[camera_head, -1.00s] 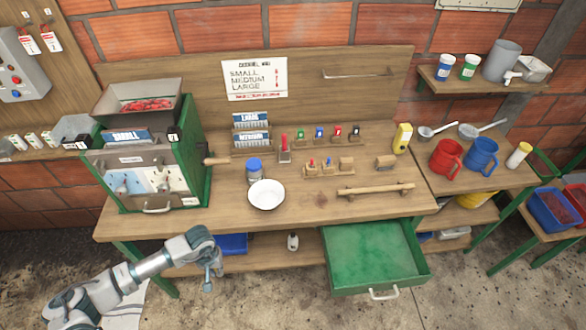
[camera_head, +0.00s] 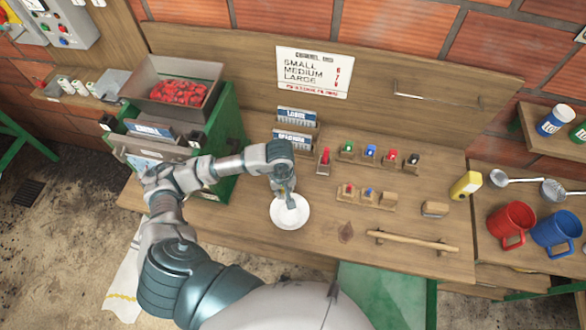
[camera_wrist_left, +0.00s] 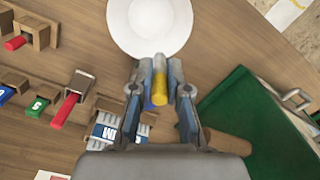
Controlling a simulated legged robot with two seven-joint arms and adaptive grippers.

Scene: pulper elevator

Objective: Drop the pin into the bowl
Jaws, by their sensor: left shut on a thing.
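The white bowl (camera_head: 278,222) sits on the workbench in the head view, partly covered by my left gripper (camera_head: 290,198), which hangs over it. In the left wrist view the bowl (camera_wrist_left: 150,22) is at the top, just past the fingertips. My left gripper (camera_wrist_left: 160,84) is shut on a small pin (camera_wrist_left: 160,90) with a yellow part and a grey end, held between the fingers. How high the pin is above the bowl I cannot tell. A bit of blue shows behind the fingers. My right gripper is not in view.
The green machine (camera_head: 231,130) with a hopper of red fruit stands left of the bowl. Small coloured-handled items (camera_head: 370,152) in wooden holders and a wooden bar (camera_head: 412,241) lie to the right. The green drawer (camera_head: 385,298) stands open below the front edge.

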